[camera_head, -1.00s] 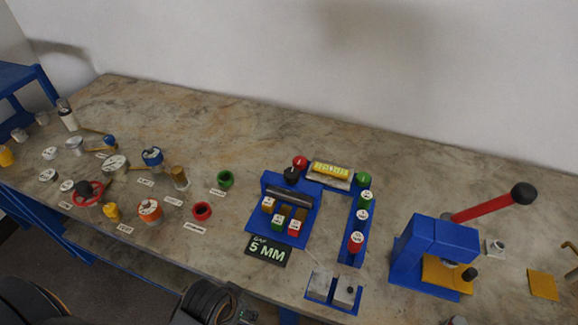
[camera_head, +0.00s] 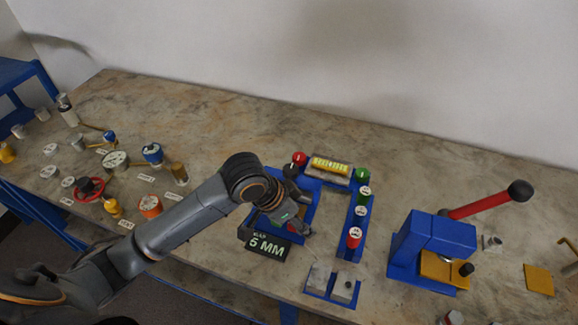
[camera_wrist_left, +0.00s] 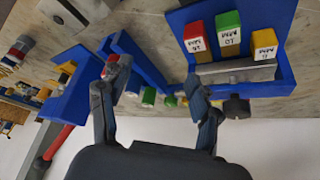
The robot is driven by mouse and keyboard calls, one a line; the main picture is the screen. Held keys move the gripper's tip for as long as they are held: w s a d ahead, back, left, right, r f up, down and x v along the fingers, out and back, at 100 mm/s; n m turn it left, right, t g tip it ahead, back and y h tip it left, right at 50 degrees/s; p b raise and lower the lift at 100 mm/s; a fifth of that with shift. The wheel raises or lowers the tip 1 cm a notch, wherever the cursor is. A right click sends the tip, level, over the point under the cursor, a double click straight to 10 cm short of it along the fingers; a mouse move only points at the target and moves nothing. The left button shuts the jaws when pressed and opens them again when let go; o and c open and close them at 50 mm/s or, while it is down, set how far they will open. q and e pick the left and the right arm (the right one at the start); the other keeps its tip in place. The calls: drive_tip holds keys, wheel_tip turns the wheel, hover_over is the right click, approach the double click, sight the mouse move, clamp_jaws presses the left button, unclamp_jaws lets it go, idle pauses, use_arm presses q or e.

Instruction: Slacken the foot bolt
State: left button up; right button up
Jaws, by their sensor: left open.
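I cannot tell which part is the foot bolt. A dark round knob (camera_head: 290,171) stands at the back of the blue block holder (camera_head: 313,185); it also shows in the left wrist view (camera_wrist_left: 237,107). Green, yellow and red-topped blocks with MM labels sit in the holder, one of them green (camera_wrist_left: 228,30). My left gripper (camera_head: 304,212) is over the holder, its fingers apart and empty. In the left wrist view its fingertips (camera_wrist_left: 157,75) straddle a gap between the holder and the blue rail (camera_wrist_left: 137,57). My arm hides part of the holder. My right gripper is out of view.
A black "GAP 5 MM" sign (camera_head: 265,245) stands in front. Capped cylinders line the rail, with a red one (camera_head: 354,238) nearest. A blue press (camera_head: 433,245) with a red lever (camera_head: 480,205) stands right. Small parts crowd the left; the bench's back strip is clear.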

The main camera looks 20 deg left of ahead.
use_arm(q)
drive_tip(key=w+a+r, duration=0.5)
drive_tip(key=w+r, duration=0.2)
drive_tip(key=y, duration=0.1)
approach(290, 169)
drive_tip(key=shift+n+g, duration=0.3)
drive_tip(key=p+x, duration=0.1)
drive_tip(key=x, duration=0.7)
drive_tip(key=shift+w+p, duration=0.25)
drive_tip(key=shift+p, duration=0.1)
drive_tip(key=shift+w+d+f, duration=0.15)
drive_tip(key=shift+f, duration=0.35)
